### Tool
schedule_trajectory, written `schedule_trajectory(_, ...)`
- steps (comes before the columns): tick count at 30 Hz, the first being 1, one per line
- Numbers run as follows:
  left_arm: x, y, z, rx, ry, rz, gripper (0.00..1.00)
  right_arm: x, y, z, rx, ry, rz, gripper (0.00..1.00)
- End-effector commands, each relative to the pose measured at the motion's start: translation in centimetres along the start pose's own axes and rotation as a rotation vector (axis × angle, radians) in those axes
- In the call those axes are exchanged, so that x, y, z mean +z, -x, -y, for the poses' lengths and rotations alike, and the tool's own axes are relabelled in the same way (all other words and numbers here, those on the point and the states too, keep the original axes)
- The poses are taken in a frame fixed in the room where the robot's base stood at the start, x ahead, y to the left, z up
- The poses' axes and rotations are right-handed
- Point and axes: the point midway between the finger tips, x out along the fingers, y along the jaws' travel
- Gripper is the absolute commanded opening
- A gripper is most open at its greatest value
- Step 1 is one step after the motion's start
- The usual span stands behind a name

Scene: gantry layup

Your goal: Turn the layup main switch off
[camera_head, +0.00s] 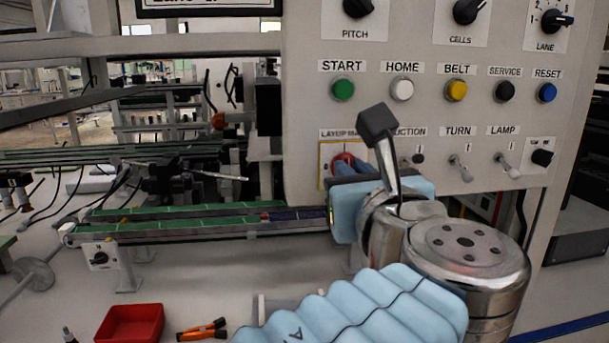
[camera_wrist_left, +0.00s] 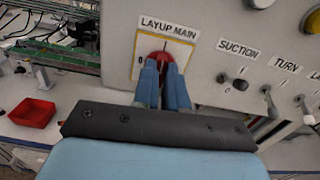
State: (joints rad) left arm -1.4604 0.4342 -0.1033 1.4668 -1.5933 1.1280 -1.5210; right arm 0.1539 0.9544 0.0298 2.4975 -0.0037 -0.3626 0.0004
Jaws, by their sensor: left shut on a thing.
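The layup main switch is a red rotary knob (camera_wrist_left: 157,58) on a yellow-edged plate (camera_wrist_left: 137,72) labelled LAYUP MAIN in the left wrist view. In the head view the red knob (camera_head: 341,166) shows at the panel's lower left, partly hidden by my gripper. My left gripper (camera_wrist_left: 162,80) is at the knob, its two blue fingers shut on it. In the head view the left gripper (camera_head: 348,167) reaches the plate with the wrist in front of it. The knob's pointer is hidden by the fingers. My right gripper is not in view.
The panel (camera_head: 310,110) carries START, HOME, BELT, SERVICE and RESET buttons above. The suction (camera_wrist_left: 240,84), turn (camera_head: 461,168) and lamp (camera_head: 507,166) toggles sit close right of the knob. A red tray (camera_head: 131,325) and orange-handled pliers (camera_head: 203,331) lie lower left.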

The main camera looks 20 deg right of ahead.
Motion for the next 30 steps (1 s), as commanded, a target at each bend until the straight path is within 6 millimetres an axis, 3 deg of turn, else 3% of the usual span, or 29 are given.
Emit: schedule_trajectory(30, -0.5, 0.0, -0.1, 0.001, 0.899, -0.003, 0.00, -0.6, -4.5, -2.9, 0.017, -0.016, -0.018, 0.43)
